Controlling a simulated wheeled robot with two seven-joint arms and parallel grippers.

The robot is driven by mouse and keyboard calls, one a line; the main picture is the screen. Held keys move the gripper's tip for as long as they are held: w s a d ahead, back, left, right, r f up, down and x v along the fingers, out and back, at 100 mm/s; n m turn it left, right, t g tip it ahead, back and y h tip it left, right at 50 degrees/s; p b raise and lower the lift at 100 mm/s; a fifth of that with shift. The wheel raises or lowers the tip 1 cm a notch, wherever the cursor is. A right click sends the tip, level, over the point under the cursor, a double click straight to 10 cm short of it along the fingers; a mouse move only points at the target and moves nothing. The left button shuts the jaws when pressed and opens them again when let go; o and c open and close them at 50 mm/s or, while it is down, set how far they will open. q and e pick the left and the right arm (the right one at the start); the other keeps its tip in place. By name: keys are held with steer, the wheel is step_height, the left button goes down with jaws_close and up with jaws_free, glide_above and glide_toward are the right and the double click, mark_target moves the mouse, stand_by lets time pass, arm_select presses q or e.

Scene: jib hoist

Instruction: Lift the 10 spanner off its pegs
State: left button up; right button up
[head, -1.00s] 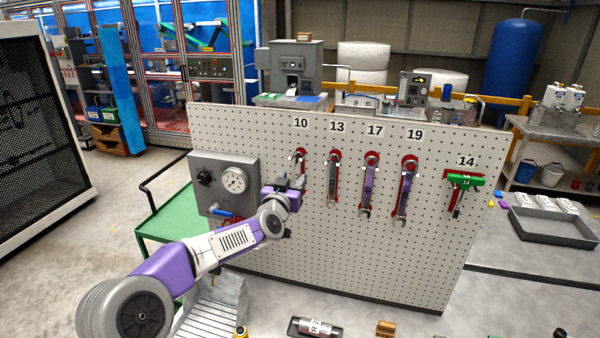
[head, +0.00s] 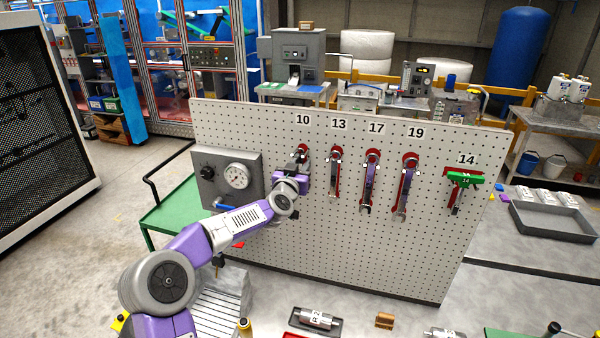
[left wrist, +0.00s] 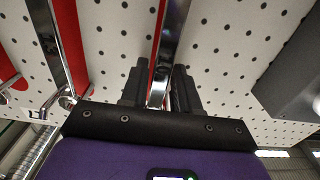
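The 10 spanner (left wrist: 168,45) hangs at the left of the row on the pegboard, under the label 10. In the head view only its upper end (head: 302,152) shows clearly; my gripper covers the rest. My left gripper (head: 300,160) is at the spanner, in front of the board. In the left wrist view its dark fingers (left wrist: 160,80) stand on either side of the chrome shank, very close to it. Whether they press on it I cannot tell. My right gripper is not in view.
The 13 spanner (head: 335,172), 17 spanner (head: 370,180) and 19 spanner (head: 406,185) hang to the right on red outlines. A green tool (head: 464,180) hangs under 14. A grey gauge box (head: 228,178) is close on the left of my gripper.

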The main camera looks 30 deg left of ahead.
arm_select(q)
jaws_close()
steer(key=shift+r, duration=0.1)
